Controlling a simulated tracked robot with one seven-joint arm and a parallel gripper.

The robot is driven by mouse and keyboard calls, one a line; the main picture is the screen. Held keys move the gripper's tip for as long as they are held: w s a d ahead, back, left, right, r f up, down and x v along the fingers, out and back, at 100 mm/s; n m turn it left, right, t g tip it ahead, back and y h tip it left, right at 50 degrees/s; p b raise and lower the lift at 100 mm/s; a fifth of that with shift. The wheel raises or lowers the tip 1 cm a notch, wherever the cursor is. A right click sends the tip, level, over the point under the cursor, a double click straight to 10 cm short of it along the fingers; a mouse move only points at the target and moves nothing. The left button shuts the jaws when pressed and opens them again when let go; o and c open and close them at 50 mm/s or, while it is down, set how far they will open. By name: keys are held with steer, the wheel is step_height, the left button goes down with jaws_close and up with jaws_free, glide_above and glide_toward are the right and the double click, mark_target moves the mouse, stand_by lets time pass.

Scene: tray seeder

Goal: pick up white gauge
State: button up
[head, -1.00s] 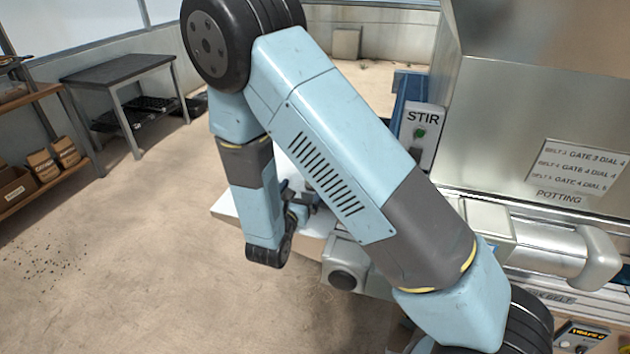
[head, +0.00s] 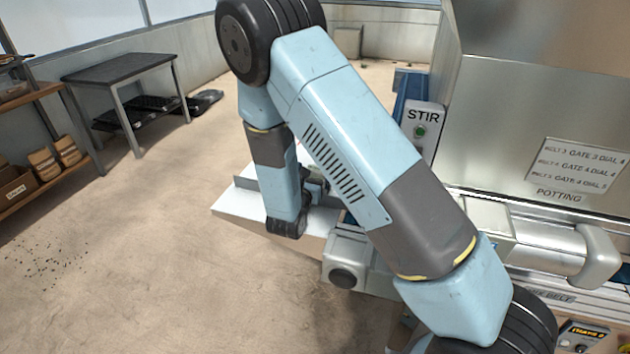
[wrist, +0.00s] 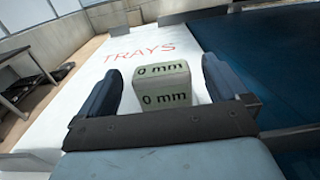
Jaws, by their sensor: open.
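My gripper (wrist: 161,68) is open, with one dark finger on each side of the gauge. The lower part of the near face is hidden behind the gripper's dark palm bar. In the head view the gauge cannot be made out; my arm covers that area over the white ledge (head: 240,203).
A dark blue surface (wrist: 270,60) lies right of the white one. The metal machine with a STIR switch box (head: 421,132) stands close to my arm on the right. A table (head: 120,66) and shelf (head: 30,95) are far left. The floor between is open.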

steer(key=c, duration=1.3)
steer(key=shift+o, duration=0.2)
